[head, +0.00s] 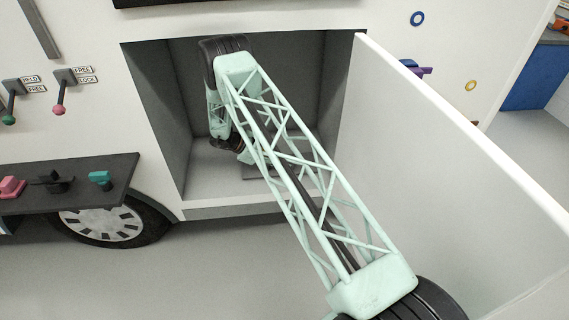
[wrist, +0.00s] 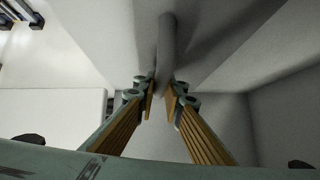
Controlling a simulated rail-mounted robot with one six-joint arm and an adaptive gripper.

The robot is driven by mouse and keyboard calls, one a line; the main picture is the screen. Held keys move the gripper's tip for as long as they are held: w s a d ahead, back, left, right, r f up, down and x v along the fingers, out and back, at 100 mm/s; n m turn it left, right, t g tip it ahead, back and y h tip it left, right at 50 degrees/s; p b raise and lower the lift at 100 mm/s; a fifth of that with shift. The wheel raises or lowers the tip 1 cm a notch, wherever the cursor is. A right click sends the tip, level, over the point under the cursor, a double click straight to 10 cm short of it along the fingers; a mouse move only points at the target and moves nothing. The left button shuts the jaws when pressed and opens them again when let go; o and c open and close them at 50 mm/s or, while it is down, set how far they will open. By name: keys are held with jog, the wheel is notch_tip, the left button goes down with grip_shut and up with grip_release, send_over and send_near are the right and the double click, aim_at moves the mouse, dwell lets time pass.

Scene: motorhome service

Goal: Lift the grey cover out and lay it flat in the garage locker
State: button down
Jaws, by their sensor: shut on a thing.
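In the head view my arm reaches into the open garage locker (head: 187,213), and the gripper is low inside, largely hidden by the arm. A darker grey flat piece (head: 256,172), likely the cover, shows at the locker floor behind the arm. Its full outline and whether it touches the floor cannot be told.
The large white locker door (head: 450,150) stands open on the right, close to my arm. The locker's side walls box the arm in. A dark shelf (head: 75,185) with pink, black and teal fittings is at left, above a wheel (head: 100,222).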

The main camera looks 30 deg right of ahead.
jog(key=shift+f, duration=0.2)
dwell(0.5)
jog(key=c, duration=2.6)
grip_release()
jog(key=shift+c, duration=0.2)
jog(key=shift+a, duration=0.1)
jog(key=v, duration=1.2)
jog(key=shift+r, duration=0.1)
